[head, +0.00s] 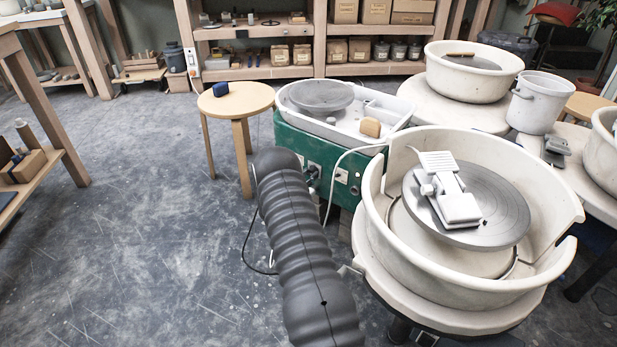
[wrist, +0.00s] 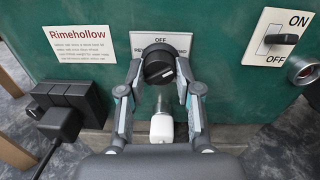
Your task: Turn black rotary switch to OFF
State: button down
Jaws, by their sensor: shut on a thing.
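The black rotary switch (wrist: 158,66) is a round knob on the green wheel housing, in the upper middle of the wrist view. Its white label plate (wrist: 181,42) shows "OFF" above the knob; the rest of the lettering is partly covered. A pale mark shows low on the knob's right side, but I cannot tell for sure which position it points to. My gripper (wrist: 159,78) has one finger on each side of the knob and is shut on it. In the head view my dark arm reaches toward the green housing (head: 288,146), and the gripper is not clear there.
An ON/OFF rocker switch (wrist: 281,39) sits right of the knob, above a round metal socket (wrist: 303,70). A black plug (wrist: 62,122) with a cable is at left. A white connector (wrist: 161,128) lies below the knob. A wooden stool (head: 236,102) stands left of the housing.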

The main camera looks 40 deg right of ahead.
jog(key=n+b, duration=0.2)
jog(key=n, duration=0.8)
jog(key=shift+r+n+b, duration=0.15)
jog(key=shift+n+b, duration=0.25)
dwell(0.5)
jog(key=c, duration=0.8)
grip_release()
jog(key=v, duration=1.2)
jog(key=shift+w+r, duration=0.15)
jog(key=shift+r, duration=0.1)
